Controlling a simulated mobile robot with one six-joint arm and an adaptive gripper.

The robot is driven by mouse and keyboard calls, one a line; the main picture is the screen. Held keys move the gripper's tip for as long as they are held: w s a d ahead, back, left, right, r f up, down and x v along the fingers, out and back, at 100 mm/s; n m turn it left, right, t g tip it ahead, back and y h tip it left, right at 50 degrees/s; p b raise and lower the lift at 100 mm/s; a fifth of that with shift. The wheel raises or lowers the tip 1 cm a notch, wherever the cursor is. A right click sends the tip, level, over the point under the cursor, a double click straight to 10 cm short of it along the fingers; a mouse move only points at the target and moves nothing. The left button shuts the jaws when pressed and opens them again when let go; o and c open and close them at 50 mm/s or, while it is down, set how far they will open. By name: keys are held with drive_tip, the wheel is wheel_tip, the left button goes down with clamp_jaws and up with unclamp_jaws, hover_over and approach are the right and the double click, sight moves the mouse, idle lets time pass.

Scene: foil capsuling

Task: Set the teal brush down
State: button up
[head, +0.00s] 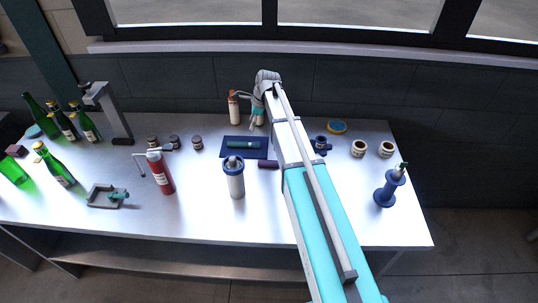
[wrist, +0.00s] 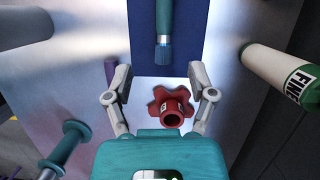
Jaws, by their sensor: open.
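The teal brush (head: 240,144) lies on the dark blue mat (head: 230,155) in the middle of the bench. In the wrist view its teal handle (wrist: 164,18) runs up out of frame, with blue bristles pointing toward my gripper. My gripper (head: 256,124) is at the back of the bench, just beyond the mat. In the wrist view my gripper (wrist: 160,84) has its fingers spread, with nothing held between them. The brush is apart from the fingertips. A red lobed knob (wrist: 171,105) shows between the fingers, and I cannot tell its height.
A cream bottle (wrist: 285,75) stands close right in the wrist view. A blue-topped cylinder (head: 234,180), a dark red cylinder (head: 268,165) and a blue mug (head: 320,146) are near the mat. Green bottles (head: 60,170) stand left.

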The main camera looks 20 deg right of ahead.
drive_tip(key=s+f+n+h, duration=0.1)
drive_tip(key=s+n+h, duration=0.2)
drive_tip(key=s+n, duration=1.8)
drive_tip(key=s, duration=0.6)
drive_tip(key=shift+s+d+g+h, duration=0.2)
drive_tip(key=shift+g+h, duration=0.1)
drive_tip(key=shift+h, duration=0.1)
